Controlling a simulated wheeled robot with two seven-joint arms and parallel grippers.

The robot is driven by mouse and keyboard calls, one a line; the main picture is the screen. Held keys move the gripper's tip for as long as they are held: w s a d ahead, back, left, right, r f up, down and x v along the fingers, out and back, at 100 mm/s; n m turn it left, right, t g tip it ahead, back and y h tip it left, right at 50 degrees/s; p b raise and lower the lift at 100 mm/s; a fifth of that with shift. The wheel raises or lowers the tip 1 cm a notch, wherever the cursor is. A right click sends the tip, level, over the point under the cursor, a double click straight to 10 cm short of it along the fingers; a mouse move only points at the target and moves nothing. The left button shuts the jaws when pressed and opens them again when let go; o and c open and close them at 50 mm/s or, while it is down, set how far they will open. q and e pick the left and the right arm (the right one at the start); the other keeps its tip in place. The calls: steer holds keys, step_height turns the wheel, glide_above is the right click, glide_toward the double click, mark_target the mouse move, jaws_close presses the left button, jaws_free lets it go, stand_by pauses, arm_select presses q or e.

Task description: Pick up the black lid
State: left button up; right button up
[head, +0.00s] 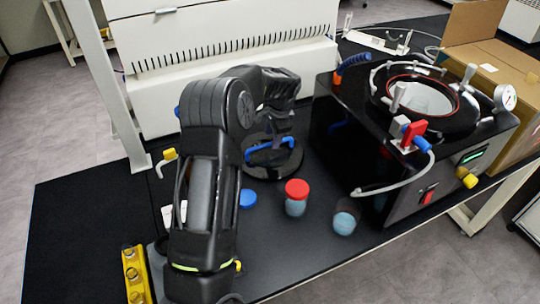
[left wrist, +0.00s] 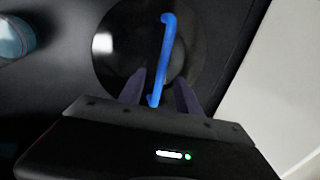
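The black lid (head: 262,173) is a round dark disc with a blue bar handle (head: 268,145), lying on the dark table left of the freeze dryer. In the left wrist view the glossy lid (left wrist: 122,58) fills the upper middle, with its blue handle (left wrist: 165,45) running nearly upright. My left gripper (head: 279,126) reaches down over the lid. In the wrist view its two fingers (left wrist: 160,82) are apart, one on each side of the handle's lower end. I cannot tell whether they touch it. My right gripper is not in view.
A red-capped jar (head: 296,198), an open jar with blue contents (head: 345,217) and a blue cap (head: 248,198) stand near the lid. The freeze dryer (head: 345,150) is close on the right, its hose hanging over the table. A white ribbed unit (head: 230,80) stands behind.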

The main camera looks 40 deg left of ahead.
mark_target(270, 143)
arm_select(q)
steer(key=shift+f, duration=0.3)
steer(key=b+x, duration=0.2)
steer(key=x, duration=0.3)
steer(key=shift+a+f, duration=0.1)
steer(key=shift+a, duration=0.15)
stand_by(0.4)
jaws_close()
stand_by(1.2)
